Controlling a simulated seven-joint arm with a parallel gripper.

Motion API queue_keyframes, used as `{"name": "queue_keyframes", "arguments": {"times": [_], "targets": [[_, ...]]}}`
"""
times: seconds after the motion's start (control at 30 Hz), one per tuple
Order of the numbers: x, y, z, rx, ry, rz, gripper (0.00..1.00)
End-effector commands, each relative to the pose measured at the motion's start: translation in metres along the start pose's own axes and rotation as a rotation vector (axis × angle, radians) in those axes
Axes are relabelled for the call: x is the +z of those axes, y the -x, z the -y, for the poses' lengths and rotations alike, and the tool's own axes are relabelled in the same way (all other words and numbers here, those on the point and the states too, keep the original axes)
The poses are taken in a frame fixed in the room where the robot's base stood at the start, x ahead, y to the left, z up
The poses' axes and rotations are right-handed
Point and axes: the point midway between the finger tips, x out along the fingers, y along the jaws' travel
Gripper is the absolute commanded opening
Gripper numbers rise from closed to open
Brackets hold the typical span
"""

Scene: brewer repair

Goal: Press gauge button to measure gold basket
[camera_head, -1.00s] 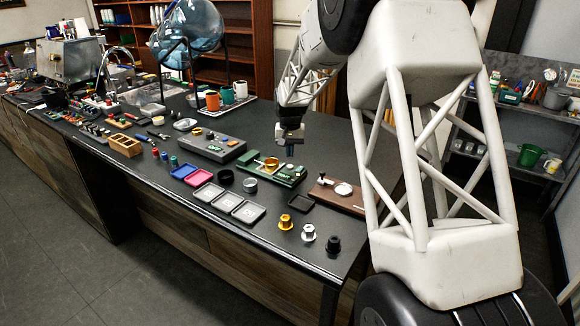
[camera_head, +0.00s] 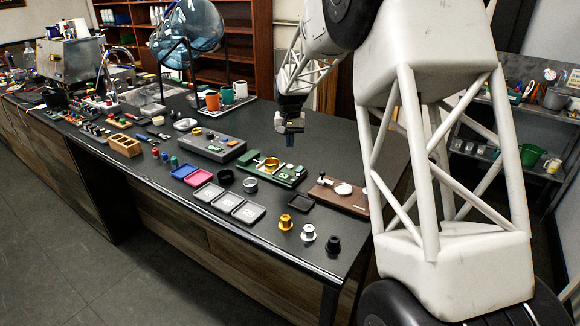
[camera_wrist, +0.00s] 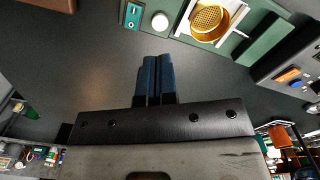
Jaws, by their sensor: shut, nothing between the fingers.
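The gold basket (camera_head: 271,163) sits in the green gauge (camera_head: 252,167) on the dark counter. In the wrist view the basket (camera_wrist: 208,22) shows its mesh bottom inside a pale holder. Beside it on the gauge are a round white button (camera_wrist: 160,21) and a small teal display (camera_wrist: 132,15). My gripper (camera_head: 289,142) is above the counter, behind the gauge in the head view. Its blue fingers (camera_wrist: 157,62) are shut together and empty, pointing toward the button in the wrist view but apart from it.
A grey device (camera_head: 213,146) with a gold ring stands left of the gauge, and a brown wooden board (camera_head: 338,195) lies to its right. Grey trays (camera_head: 228,203) and gold, silver and black baskets (camera_head: 286,222) stand near the front edge. The counter behind the gauge is mostly clear.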

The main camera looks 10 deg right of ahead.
Motion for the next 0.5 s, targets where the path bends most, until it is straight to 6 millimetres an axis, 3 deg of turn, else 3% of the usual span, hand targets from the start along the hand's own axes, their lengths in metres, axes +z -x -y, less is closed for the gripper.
{"name": "queue_keyframes", "arguments": {"times": [0.23,0.5], "targets": [[0.0,0.016,0.0,0.0,0.0,-0.001,0.0],[0.0,0.02,0.0,0.0,0.0,0.0,0.0]]}}
